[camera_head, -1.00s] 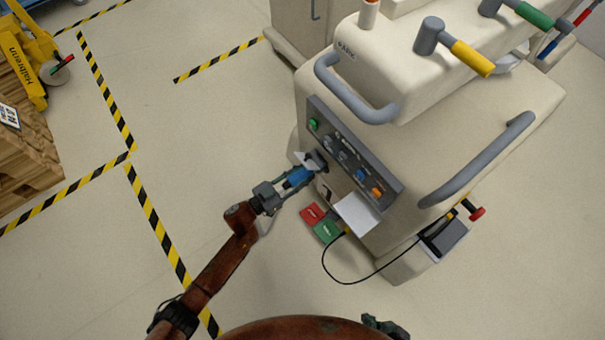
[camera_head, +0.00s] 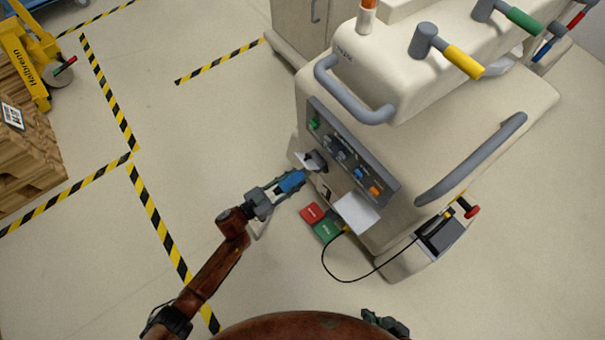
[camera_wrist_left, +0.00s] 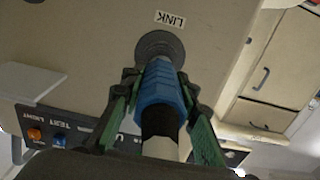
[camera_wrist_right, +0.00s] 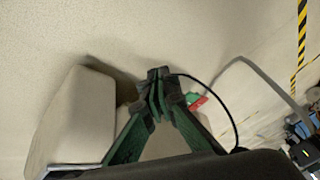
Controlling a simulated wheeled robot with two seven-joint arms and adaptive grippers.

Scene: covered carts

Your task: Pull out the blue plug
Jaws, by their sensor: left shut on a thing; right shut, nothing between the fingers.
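The blue plug (camera_head: 291,181) is held in my left gripper (camera_head: 296,179), whose fingers close around its sides. In the left wrist view the blue plug (camera_wrist_left: 160,88) lies between the fingers of the left gripper (camera_wrist_left: 160,82), with a dark and pale rear end toward the camera. The dark round socket (camera_wrist_left: 160,47) under the LINK label is just beyond its tip. In the head view the plug is apart from the dark socket (camera_head: 317,162), with a small gap. My right gripper (camera_wrist_right: 158,88) is shut and empty; it also shows at the head view's bottom edge (camera_head: 386,325).
The beige cart (camera_head: 455,130) carries a panel (camera_head: 350,155) with coloured knobs and a white sheet (camera_head: 357,213) jutting below it. Red (camera_head: 312,213) and green (camera_head: 327,230) pads and a black cable (camera_head: 350,281) are near its base. Floor to the left is open.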

